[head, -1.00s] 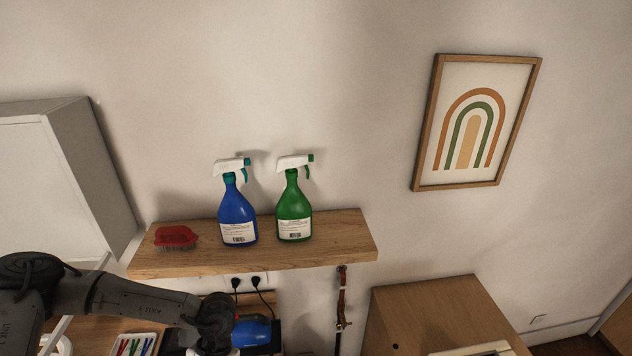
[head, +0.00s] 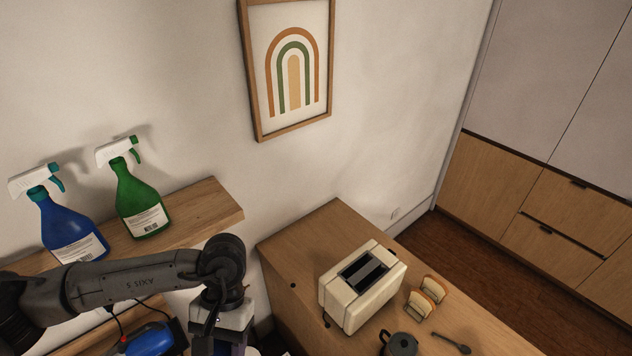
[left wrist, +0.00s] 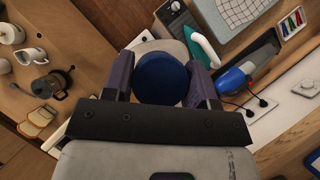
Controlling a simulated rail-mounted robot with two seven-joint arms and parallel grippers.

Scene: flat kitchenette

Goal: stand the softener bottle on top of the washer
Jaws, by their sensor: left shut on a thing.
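My left gripper (head: 220,345) points down at the bottom of the head view, in front of the shelf end. In the left wrist view its two fingers (left wrist: 162,72) are shut on the softener bottle, seen from above as a round blue cap (left wrist: 160,80) with a pale body edge behind it. Most of the bottle is hidden by the cap and the gripper. I cannot make out the washer in either view. My right gripper is not in view.
A wall shelf (head: 205,208) holds blue (head: 70,228) and green (head: 138,200) spray bottles beside my arm. A wooden counter carries a toaster (head: 362,287), bread (head: 428,297) and a dark pot (head: 400,344). A blue hand vacuum (left wrist: 235,80) and teal iron (left wrist: 202,45) lie nearby.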

